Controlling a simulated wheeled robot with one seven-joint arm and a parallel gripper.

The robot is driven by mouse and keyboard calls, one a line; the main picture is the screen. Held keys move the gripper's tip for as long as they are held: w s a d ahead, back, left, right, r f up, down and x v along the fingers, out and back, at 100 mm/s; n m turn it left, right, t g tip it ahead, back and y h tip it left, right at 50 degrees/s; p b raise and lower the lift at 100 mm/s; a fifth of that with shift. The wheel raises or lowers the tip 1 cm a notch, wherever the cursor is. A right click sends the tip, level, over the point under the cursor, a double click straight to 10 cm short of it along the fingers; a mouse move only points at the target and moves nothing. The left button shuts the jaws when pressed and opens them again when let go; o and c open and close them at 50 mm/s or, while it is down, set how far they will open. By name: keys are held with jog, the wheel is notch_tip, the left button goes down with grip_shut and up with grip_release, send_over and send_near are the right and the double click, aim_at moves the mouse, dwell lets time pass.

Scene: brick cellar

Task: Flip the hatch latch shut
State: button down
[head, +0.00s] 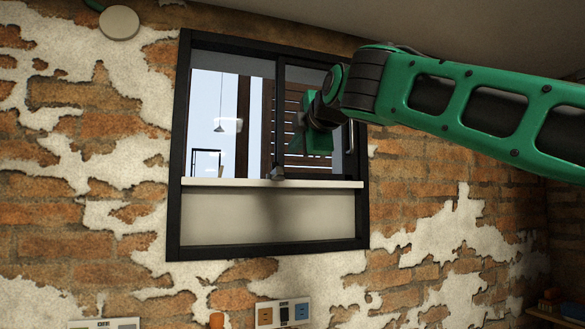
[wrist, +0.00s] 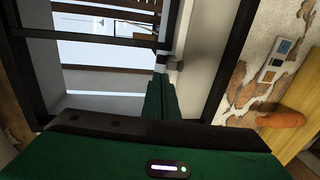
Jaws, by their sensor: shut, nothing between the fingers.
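The hatch (head: 175,215) is a black-framed opening in the brick wall, with a pale panel (head: 225,217) across its lower part. A small grey latch (head: 277,173) sits at the panel's top edge, by the foot of the black upright bar. In the wrist view the latch (wrist: 177,66) shows as a small grey knob. My gripper (head: 298,152) is in front of the opening, just above and right of the latch in the head view. In the wrist view its green fingers (wrist: 161,77) are together and empty, with their tips close beside the latch. I cannot tell whether they touch.
Socket plates (head: 283,312) are on the wall below the hatch. An orange object (wrist: 283,120) lies by a wooden surface (wrist: 300,105) at the right of the wrist view. A round white disc (head: 119,22) is on the wall at upper left. The space in front of the pale panel is clear.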

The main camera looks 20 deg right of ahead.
aim_at(277, 165)
dwell(0.3)
jog(key=w, duration=0.4)
jog(key=w+f, duration=0.1)
jog(key=w, duration=0.4)
jog(key=w+f, duration=0.1)
jog(key=w, duration=0.3)
jog(key=shift+w+f, duration=0.2)
jog(key=shift+w, duration=0.1)
